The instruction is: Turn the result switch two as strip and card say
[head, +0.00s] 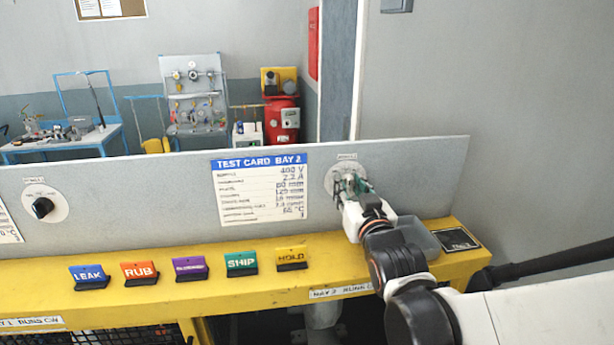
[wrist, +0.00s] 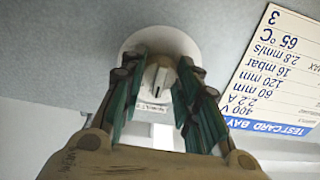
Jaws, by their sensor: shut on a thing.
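Result switch two is a pale knob (wrist: 159,78) on a round white dial plate (head: 331,181) on the grey back panel. My gripper (head: 350,184) is shut on the knob, with one green-padded finger on each side in the wrist view (wrist: 162,82). A small dark mark shows on the knob's face; in the head view the fingers hide the knob. The white test card for bay 2 (head: 262,192) hangs left of the switch, with 400 V and 2.2 A readable. The bay 2 strip (head: 338,292) on the yellow front edge is partly hidden by my arm.
Another switch, with a black knob (head: 42,207), sits at the panel's left. Several coloured signs, including LEAK (head: 88,276) and HOLD (head: 291,257), stand on the yellow bench (head: 200,297). A grey bin (head: 420,238) and a dark framed plate (head: 456,240) lie right of my gripper.

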